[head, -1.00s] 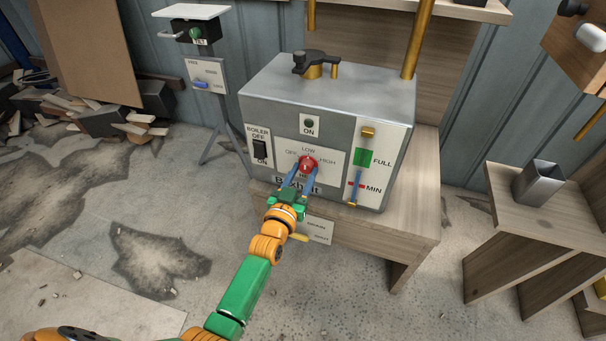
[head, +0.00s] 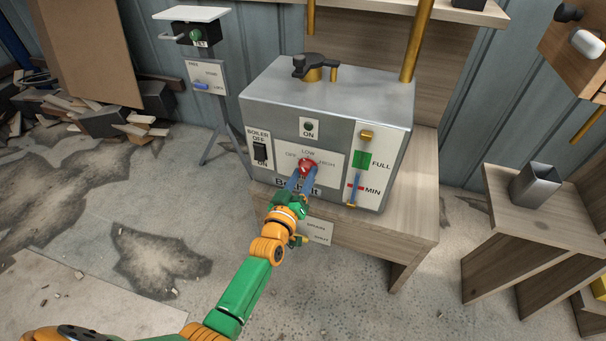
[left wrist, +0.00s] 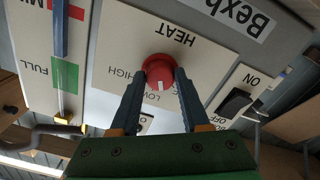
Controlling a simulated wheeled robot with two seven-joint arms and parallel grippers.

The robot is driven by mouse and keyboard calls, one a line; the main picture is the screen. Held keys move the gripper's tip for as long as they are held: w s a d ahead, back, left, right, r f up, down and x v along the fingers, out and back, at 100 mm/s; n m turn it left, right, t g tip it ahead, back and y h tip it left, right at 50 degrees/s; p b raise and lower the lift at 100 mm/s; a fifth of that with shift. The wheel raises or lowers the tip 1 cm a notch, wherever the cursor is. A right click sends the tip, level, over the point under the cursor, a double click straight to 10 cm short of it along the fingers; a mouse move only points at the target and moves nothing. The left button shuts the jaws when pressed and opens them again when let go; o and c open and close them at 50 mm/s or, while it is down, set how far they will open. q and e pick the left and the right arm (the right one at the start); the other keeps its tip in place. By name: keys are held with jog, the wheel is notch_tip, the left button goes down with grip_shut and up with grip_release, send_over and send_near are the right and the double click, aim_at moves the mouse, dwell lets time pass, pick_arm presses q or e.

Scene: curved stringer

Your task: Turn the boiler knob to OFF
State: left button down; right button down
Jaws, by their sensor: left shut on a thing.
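The boiler is a grey metal box (head: 340,95) on a wooden bench. Its front has a red knob (head: 306,166) on a white plate marked OFF at left, LOW at top and HIGH at right. My left gripper (head: 305,172) comes from below, with its blue fingers shut on the knob's two sides. In the left wrist view the plate appears upside down, and the red knob (left wrist: 157,74) sits between the fingertips. A white mark on the knob faces the LOW side there. One finger covers most of the OFF label. My right gripper is not in view.
A black rocker switch (head: 260,151) marked BOILER OFF/ON is left of the knob plate. A gauge panel (head: 369,160) with FULL and MIN is at right. A drain lever (head: 318,238) is below. A side bench (head: 520,215) stands at right. The floor at left is fairly open.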

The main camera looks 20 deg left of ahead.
pick_arm(q)
jog(key=shift+n, duration=0.9)
jog(key=n, duration=0.3)
jog(key=shift+n, duration=0.8)
jog(key=shift+d, duration=0.1)
jog(key=c, duration=0.6)
grip_release()
jog(key=shift+o, duration=1.1)
